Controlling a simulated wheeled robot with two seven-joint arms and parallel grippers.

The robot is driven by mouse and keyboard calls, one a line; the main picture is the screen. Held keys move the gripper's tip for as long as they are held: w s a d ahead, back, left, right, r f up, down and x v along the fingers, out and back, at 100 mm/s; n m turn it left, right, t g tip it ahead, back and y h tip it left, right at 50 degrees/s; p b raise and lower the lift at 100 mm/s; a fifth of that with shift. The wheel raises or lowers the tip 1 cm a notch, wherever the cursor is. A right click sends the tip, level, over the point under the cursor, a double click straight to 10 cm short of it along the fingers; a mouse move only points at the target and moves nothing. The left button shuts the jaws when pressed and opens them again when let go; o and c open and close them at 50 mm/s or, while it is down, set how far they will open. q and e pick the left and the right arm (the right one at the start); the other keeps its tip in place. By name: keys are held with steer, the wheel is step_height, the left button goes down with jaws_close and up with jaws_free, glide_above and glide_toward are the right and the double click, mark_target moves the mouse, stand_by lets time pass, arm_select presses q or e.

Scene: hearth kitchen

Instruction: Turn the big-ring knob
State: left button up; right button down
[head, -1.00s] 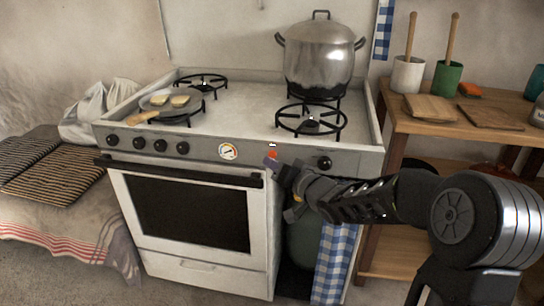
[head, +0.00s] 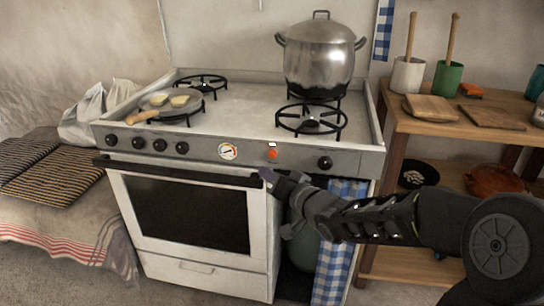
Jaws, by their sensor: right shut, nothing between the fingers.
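The stove (head: 240,105) has a front panel with several black knobs on the left, a round dial (head: 228,151), an orange knob or light (head: 272,154) and one black knob (head: 325,163) at the right. I cannot tell from this view which is the big-ring knob; the single right knob sits below the large front-right burner (head: 311,121). My right gripper (head: 266,176) is shut and empty, just below the orange part, near the right end of the oven door handle. It is below and left of the right knob, apart from it. My left gripper is not in view.
A large steel pot (head: 320,58) stands on the rear-right burner. A wooden shelf table (head: 394,110) stands to the right. A blue-checked cloth (head: 335,255) hangs beside the oven.

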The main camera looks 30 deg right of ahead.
steer(key=s+a+f+n+g+y+p, duration=0.1)
steer(key=s+a+f+g+p, duration=0.3)
steer(key=s+a+f+p, duration=0.25)
steer(key=s+a+f+n+g+p, duration=0.1)
steer(key=s+a+f+g+p, duration=0.25)
steer(key=a+f+p, duration=0.4)
arm_select(q)
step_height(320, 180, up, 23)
steer(key=p, duration=0.9)
arm_select(e)
steer(key=s+a+f+g, duration=0.2)
steer(key=s, duration=0.5)
steer(key=s+a+f+n+g, duration=0.1)
steer(key=s+a+f+g, duration=0.2)
steer(key=s, duration=0.4)
steer(key=s+a+f+n+g+y, duration=0.1)
steer(key=s+a+f+g, duration=0.2)
steer(key=s, duration=0.5)
steer(key=shift+f, duration=0.2)
steer(key=c, duration=2.2)
jaws_free()
steer(key=shift+a, duration=0.1)
